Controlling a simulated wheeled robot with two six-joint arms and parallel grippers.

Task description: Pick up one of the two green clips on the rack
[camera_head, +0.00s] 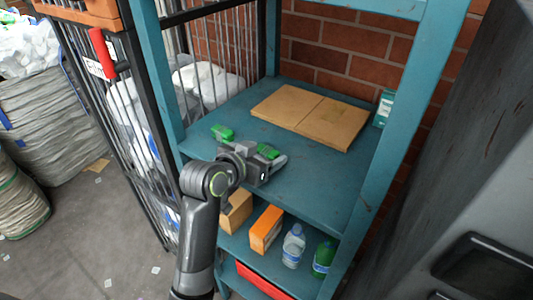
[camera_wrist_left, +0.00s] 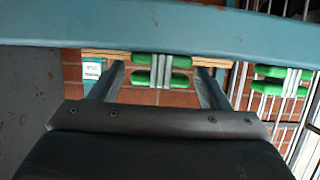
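A green clip (camera_head: 267,151) with a grey middle lies on the teal rack's upper shelf (camera_head: 312,186). My left gripper (camera_head: 264,159) is at this clip. In the left wrist view the fingers are open, one on each side of the clip (camera_wrist_left: 160,70), with a gap on both sides. The clip appears between or just beyond the fingertips; its exact depth is hard to tell. The second green clip (camera_head: 222,132) lies on the shelf further left, apart from the gripper, and shows at the right of the wrist view (camera_wrist_left: 283,80). My right gripper is not in view.
A flat cardboard piece (camera_head: 309,116) lies at the shelf's back, with a small green-white box (camera_head: 384,107) right of it. Rack posts (camera_head: 159,75) stand at the sides. Boxes and bottles (camera_head: 293,246) stand on the shelf below. A wire cage (camera_head: 130,130) stands left.

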